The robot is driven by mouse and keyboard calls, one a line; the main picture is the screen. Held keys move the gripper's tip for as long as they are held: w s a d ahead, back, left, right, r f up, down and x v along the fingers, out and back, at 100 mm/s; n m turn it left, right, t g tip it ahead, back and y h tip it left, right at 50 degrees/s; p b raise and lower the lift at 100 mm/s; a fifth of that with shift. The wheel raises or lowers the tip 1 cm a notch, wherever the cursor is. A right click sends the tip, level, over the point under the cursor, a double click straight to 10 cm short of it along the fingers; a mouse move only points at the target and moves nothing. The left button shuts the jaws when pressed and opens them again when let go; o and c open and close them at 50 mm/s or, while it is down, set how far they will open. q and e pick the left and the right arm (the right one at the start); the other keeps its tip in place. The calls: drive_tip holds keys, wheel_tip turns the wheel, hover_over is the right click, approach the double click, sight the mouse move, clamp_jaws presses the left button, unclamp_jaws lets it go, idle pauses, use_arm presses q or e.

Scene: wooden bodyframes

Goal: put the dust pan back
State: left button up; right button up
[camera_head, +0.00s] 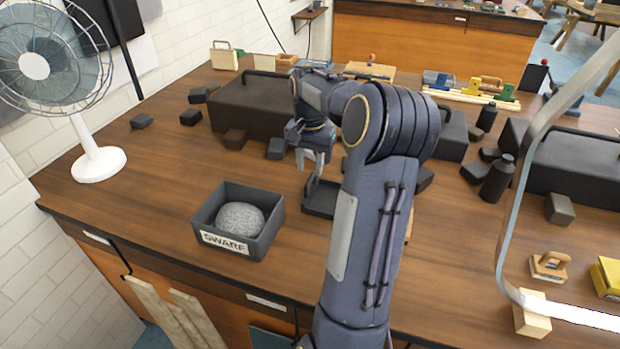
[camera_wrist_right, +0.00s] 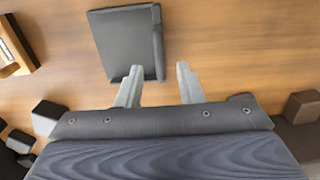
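The dark grey dust pan (camera_head: 321,197) lies on the wooden bench, just right of the swarf box, partly hidden behind my right arm in the head view. It also shows in the right wrist view (camera_wrist_right: 122,45) as a flat pan with a raised bar along its right side. My right gripper (camera_head: 310,163) points down just behind the pan in the head view. In the right wrist view its two fingers (camera_wrist_right: 159,84) are apart, either side of the near end of that bar; contact cannot be told. My left gripper is out of view.
A swarf box (camera_head: 270,228) with a grey lump (camera_head: 240,218) stands left of the pan. Dark toolboxes (camera_head: 250,105) and several small dark blocks lie behind. A white fan (camera_head: 98,163) stands at left. Bare bench (camera_head: 150,190) lies between fan and box.

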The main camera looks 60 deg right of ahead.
wheel_tip(320, 180, up, 5)
drive_tip(key=s+a+r+n+t+y, duration=0.2)
drive_tip(key=a+n, duration=0.5)
drive_tip(key=a, duration=1.4)
drive_tip(key=s+a+f+n+t+y, duration=0.1)
drive_tip(key=s+a+f+n+t, duration=0.2)
drive_tip(key=s+a+f+n, duration=0.3)
drive_tip(key=shift+s+a+f+t+y, duration=0.35)
drive_tip(key=shift+s+a, duration=1.9)
drive_tip(key=shift+a, duration=1.75)
drive_tip(key=shift+r, duration=0.1)
